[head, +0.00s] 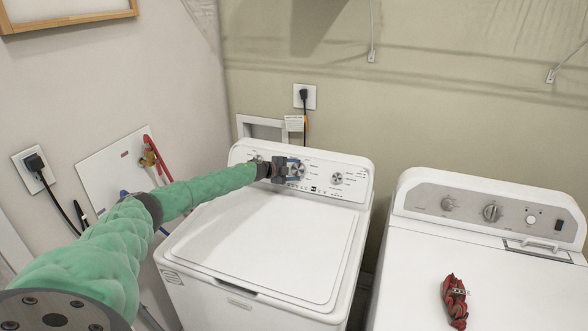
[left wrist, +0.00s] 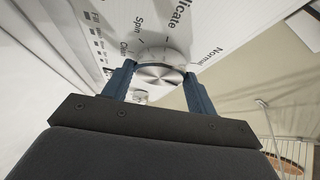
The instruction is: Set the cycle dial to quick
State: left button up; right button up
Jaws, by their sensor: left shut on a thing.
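The washer (head: 265,240) stands in the middle of the head view with its lid shut. Its control panel at the back bears the cycle dial, a round metal knob that fills the gap between my fingers in the left wrist view (left wrist: 160,66). Labels around the knob read "Normal", "Delicate" in part, "Spin" and "Clean" in part; where the pointer sits is not clear. My left gripper (head: 294,170) reaches the panel, with its two blue fingers (left wrist: 158,85) on either side of the knob, shut on it. My right gripper is not in view.
Another knob (head: 338,178) sits on the panel's right. A dryer (head: 510,285) stands at the right with a red cloth (head: 455,300) on top. A wall outlet (head: 305,96) with a plugged cord is behind the washer. The washer lid is clear.

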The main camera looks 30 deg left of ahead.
pick_arm(q)
jog(key=shift+f, duration=0.1)
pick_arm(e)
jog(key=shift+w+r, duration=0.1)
pick_arm(q)
jog(key=o, duration=1)
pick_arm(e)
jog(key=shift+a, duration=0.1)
pick_arm(q)
jog(key=shift+s+a+b, duration=0.25)
jog(key=shift+s+b, duration=0.05)
jog(key=shift+s, duration=0.2)
jog(key=shift+r+b+v, duration=0.2)
jog(key=shift+b+v, duration=1.15)
jog(key=shift+v, duration=2.1)
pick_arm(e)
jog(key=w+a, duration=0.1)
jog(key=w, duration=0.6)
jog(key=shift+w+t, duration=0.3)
pick_arm(q)
jog(key=shift+w+d, duration=0.1)
jog(key=shift+d, duration=0.1)
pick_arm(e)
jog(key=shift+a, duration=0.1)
